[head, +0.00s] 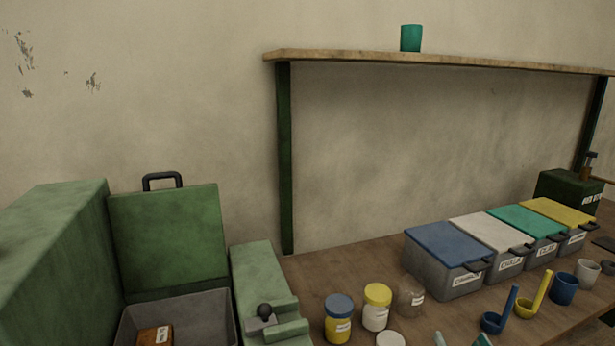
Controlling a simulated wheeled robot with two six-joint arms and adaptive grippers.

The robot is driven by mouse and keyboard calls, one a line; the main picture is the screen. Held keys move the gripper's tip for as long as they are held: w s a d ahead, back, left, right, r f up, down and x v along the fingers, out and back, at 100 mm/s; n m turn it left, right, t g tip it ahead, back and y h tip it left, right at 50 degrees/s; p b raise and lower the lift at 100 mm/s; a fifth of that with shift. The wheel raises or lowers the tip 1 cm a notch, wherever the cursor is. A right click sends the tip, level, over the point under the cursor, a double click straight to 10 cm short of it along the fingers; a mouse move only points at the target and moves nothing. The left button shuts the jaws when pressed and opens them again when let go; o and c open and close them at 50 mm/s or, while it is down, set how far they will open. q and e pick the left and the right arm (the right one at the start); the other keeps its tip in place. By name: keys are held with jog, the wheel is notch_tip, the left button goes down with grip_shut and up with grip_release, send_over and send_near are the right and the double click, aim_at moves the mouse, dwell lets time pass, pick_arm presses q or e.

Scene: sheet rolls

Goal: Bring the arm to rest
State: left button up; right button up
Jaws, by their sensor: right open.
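Only the two pale fingertips of my right gripper (460,341) show, at the bottom edge of the head view. They stand apart, with nothing seen between them. They are to the right of a white round lid (390,339) and left of the blue scoop (494,320). The rest of my right arm is below the frame. My left gripper is not in view.
Lidded bins (440,277) line the back of the wooden bench (325,265). Jars (376,308), a yellow scoop (530,303) and cups (564,289) stand in front. A green box (165,240) is open at left. A shelf (460,63) holds a green cup (411,38).

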jog(key=s+d+f+m+g+h, duration=0.1)
jog(key=s+f+m+g+h, duration=0.25)
jog(key=s+m, duration=0.55)
jog(key=s+d+f+m+g+h, duration=0.25)
jog(key=s+f+m+g, duration=0.2)
jog(key=m, duration=0.85)
jog(key=s+a+f+m+g+y, duration=0.25)
jog(key=s+a+m, duration=0.3)
jog(key=s, duration=0.35)
jog(key=s+a+f+m+g+y, duration=0.2)
jog(key=s+a+f+m+g, duration=0.3)
jog(key=s, duration=0.4)
notch_tip(320, 180, down, 21)
jog(key=s+d, duration=0.1)
jog(key=s, duration=0.2)
jog(key=s+f+g, duration=0.2)
jog(key=s+f, duration=0.8)
jog(key=s, duration=0.2)
jog(key=shift+s+d, duration=0.2)
jog(key=shift+d, duration=0.05)
